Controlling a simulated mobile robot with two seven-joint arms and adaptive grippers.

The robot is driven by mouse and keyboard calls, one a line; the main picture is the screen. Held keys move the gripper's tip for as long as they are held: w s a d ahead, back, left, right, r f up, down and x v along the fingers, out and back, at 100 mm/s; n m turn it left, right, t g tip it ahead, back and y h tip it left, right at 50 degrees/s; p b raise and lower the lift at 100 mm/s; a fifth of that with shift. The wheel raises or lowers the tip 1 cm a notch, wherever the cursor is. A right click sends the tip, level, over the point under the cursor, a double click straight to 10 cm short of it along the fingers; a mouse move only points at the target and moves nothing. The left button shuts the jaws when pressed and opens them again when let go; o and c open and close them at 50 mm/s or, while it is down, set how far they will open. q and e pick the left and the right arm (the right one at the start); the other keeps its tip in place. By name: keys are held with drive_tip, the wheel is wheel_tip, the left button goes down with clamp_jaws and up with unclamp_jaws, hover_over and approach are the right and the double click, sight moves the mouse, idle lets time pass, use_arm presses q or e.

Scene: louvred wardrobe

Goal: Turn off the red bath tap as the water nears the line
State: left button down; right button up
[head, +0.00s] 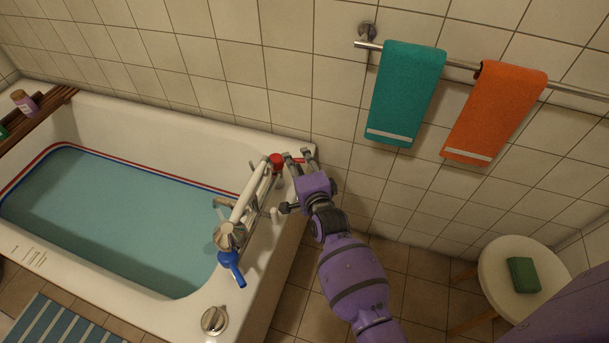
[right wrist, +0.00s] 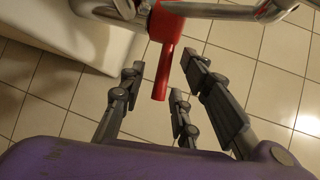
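The red tap (head: 277,160) stands at the far end of the chrome mixer on the bath's right rim. Its red lever (right wrist: 163,72) points toward my right gripper. My right gripper (head: 298,154) is open, with fingers on either side of the lever; in the right wrist view gaps show between the fingers (right wrist: 160,75) and the lever. The bath (head: 180,120) holds blue-green water (head: 110,215). Its surface lies close below the red and blue line (head: 140,167) along the inner wall. I cannot tell whether water runs from the spout (head: 222,203). My left gripper is not in view.
A blue tap (head: 231,268) is at the mixer's near end, and a round metal knob (head: 214,320) is on the rim. Teal (head: 407,90) and orange (head: 497,108) towels hang on a rail. A stool (head: 500,262) holding a green block (head: 523,275) stands right.

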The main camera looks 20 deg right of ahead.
drive_tip(key=v, duration=1)
drive_tip(key=shift+s, duration=0.35)
